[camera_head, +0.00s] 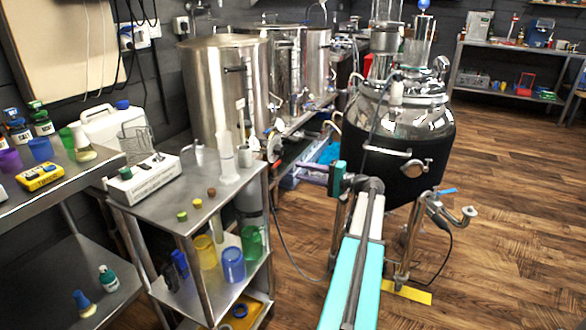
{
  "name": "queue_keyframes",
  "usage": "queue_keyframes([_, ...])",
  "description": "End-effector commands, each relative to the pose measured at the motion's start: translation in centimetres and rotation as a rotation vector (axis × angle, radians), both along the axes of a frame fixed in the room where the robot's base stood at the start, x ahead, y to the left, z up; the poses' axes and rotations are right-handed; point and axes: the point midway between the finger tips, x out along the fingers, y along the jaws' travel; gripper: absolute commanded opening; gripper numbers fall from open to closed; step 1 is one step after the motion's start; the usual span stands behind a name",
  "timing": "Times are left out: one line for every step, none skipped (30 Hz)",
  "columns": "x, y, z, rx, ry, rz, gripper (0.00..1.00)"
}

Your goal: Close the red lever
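A small red part, which looks like a lever, shows at a valve (274,148) low on the front of the nearest steel kettle (215,95). Another thin red piece (355,79) stands at the upper left of the dark-jacketed steel tank (398,135). I cannot tell for sure which is the red lever, nor its exact angle. My arm, with pale teal sides, reaches up from the bottom centre. My gripper (340,178) seems to be the small dark teal and grey end in front of the tank, apart from both red parts. Its fingers are too small to read.
A steel cart (225,190) at left holds a white instrument (143,178), caps and coloured beakers. A blue lever (447,191) sits on the tank's lower outlet. A yellow piece (408,294) lies by the tank's foot. The wooden floor (510,220) at right is open.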

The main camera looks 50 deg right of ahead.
Motion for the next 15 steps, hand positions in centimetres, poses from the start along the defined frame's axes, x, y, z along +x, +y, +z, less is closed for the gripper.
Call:
queue_keyframes([-0.8, -0.2, 0.1, 0.000, 0.000, -0.002, 0.30])
queue_keyframes([-1.3, -0.3, 0.1, 0.000, 0.000, -0.002, 0.30])
queue_keyframes([-1.8, -0.5, 0.1, 0.000, 0.000, -0.002, 0.30])
queue_keyframes([-2.2, -0.6, 0.1, 0.000, 0.000, -0.002, 0.30])
queue_keyframes([-2.5, -0.6, 0.1, 0.000, 0.000, -0.001, 0.30])
queue_keyframes([-2.9, -0.7, 0.1, -0.001, 0.000, -0.001, 0.30])
queue_keyframes([-3.2, -0.8, 0.1, -0.001, 0.000, -0.001, 0.30])
queue_keyframes([-3.4, -0.9, 0.0, -0.001, 0.000, -0.002, 0.30])
queue_keyframes([-3.7, -1.0, 0.0, -0.001, 0.000, -0.001, 0.30])
queue_keyframes([-3.9, -1.0, 0.0, -0.001, 0.000, -0.001, 0.30])
queue_keyframes([-4.0, -1.0, 0.0, -0.001, 0.000, -0.001, 0.30])
queue_keyframes([-4.1, -1.0, 0.0, -0.001, 0.000, 0.000, 0.30])
queue_keyframes([-4.2, -1.0, 0.0, -0.001, 0.000, 0.000, 0.30])
queue_keyframes([-4.2, -1.0, 0.0, -0.001, 0.000, 0.000, 0.30])
queue_keyframes([-4.2, -1.0, 0.0, -0.001, 0.000, 0.000, 0.30])
